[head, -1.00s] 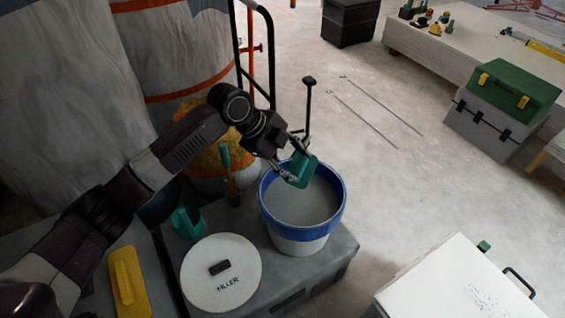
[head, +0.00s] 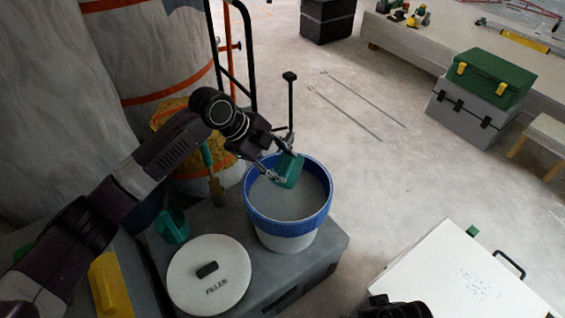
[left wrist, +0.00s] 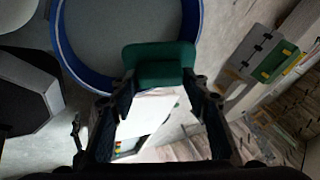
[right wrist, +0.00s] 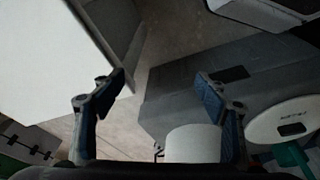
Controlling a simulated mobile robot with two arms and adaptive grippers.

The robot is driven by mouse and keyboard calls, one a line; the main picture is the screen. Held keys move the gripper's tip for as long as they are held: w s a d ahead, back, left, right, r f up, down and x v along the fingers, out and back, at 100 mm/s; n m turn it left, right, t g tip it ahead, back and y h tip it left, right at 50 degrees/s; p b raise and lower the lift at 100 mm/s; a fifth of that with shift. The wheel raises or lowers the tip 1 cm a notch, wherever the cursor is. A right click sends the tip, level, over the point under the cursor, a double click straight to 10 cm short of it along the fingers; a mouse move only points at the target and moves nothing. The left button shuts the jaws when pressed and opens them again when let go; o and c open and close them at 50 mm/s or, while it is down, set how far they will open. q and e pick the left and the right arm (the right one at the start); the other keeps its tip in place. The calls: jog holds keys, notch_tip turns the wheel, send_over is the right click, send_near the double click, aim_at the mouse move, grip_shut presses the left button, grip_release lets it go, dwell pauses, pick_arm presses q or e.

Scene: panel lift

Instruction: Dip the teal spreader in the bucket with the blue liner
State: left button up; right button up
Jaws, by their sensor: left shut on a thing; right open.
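The teal spreader (head: 288,170) is in my left gripper (head: 279,167), which is shut on it. The spreader is over the mouth of the bucket with the blue liner (head: 285,222), near its back rim. The bucket stands upright and holds grey filler. I cannot tell whether the spreader touches the filler. In the left wrist view the spreader (left wrist: 158,62) sits between the fingers, and the bucket's blue rim (left wrist: 80,70) curves behind it. My right gripper (right wrist: 165,95) is open and empty in the right wrist view. In the head view only a dark part of my right arm shows at the bottom edge.
The bucket stands on a grey case (head: 322,258) beside a white lid marked FILLER (head: 208,285). A teal scoop-like item (head: 172,226), a brush (head: 214,180) and a yellow tool (head: 104,285) are to the left. A white box (head: 450,275) is at the lower right.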

aim_at(282, 171)
pick_arm(q)
notch_tip(282, 171, down, 3)
jog(key=b, duration=0.2)
jog(key=shift+b, duration=0.35)
pick_arm(e)
jog(key=v, duration=0.7)
pick_arm(q)
notch_tip(282, 171, down, 6)
jog(key=shift+f+b, duration=0.2)
jog(key=shift+b, duration=0.85)
jog(key=shift+f, duration=0.3)
pick_arm(e)
jog(key=w+a+t, duration=0.2)
jog(key=w+t, duration=0.1)
jog(key=w, duration=0.5)
jog(key=shift+r+t+y, duration=0.4)
jog(key=shift+r, duration=0.1)
jog(key=shift+s, duration=0.15)
